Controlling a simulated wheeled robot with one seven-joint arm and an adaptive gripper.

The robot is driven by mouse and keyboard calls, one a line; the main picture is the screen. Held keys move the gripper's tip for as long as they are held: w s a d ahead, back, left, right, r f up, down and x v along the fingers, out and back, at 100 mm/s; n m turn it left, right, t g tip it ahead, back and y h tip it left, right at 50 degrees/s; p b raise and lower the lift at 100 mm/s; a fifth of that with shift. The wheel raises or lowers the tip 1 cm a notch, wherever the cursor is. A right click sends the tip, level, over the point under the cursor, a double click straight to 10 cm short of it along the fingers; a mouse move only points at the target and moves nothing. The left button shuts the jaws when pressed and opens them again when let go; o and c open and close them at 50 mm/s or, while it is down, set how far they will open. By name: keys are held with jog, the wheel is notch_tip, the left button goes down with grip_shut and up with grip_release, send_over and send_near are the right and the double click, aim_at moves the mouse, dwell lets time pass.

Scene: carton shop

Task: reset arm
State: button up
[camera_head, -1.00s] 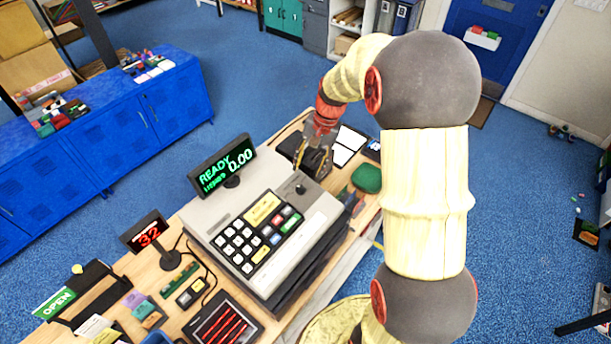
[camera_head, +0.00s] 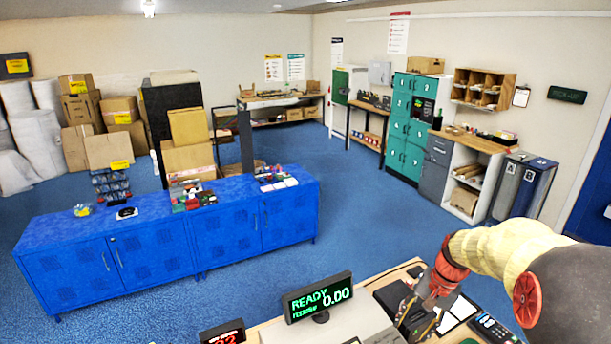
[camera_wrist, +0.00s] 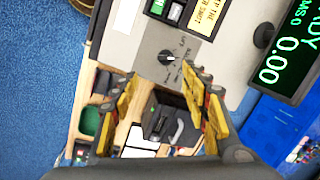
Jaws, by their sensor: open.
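My arm reaches in from the right of the head view, and my gripper (camera_head: 418,312) hangs over the counter just right of the cash register's display (camera_head: 318,298). In the wrist view my gripper (camera_wrist: 168,100) has its two yellow-and-black fingers spread wide, with nothing between them. Beyond the fingers lie a dark device with a grey handle (camera_wrist: 178,130) and white cards (camera_wrist: 140,140) on the counter. The grey register body (camera_wrist: 165,50) with a black knob lies close to the fingertips in that view; I cannot tell whether they touch it.
A card terminal (camera_head: 490,328) lies on the counter right of my gripper. A long blue cabinet (camera_head: 160,245) bearing small goods stands across the aisle. Teal lockers (camera_head: 408,130) and shelves line the back wall. Blue floor between is clear.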

jog(key=s+a+f+n+t+h+b, duration=0.1)
jog(key=s+a+n+t+b, duration=0.1)
jog(key=s+a+n+b, duration=0.2)
jog(key=s+a+f+n+t+h+b, duration=0.1)
jog(key=s+a+n+t+b, duration=0.2)
jog(key=s+a+b, duration=0.7)
jog(key=s+n+b, duration=0.1)
jog(key=s+b, duration=0.4)
jog(key=s, duration=0.4)
jog(key=shift+a+f+n, duration=0.15)
jog(key=shift+f+n, duration=0.1)
jog(key=shift+n, duration=0.05)
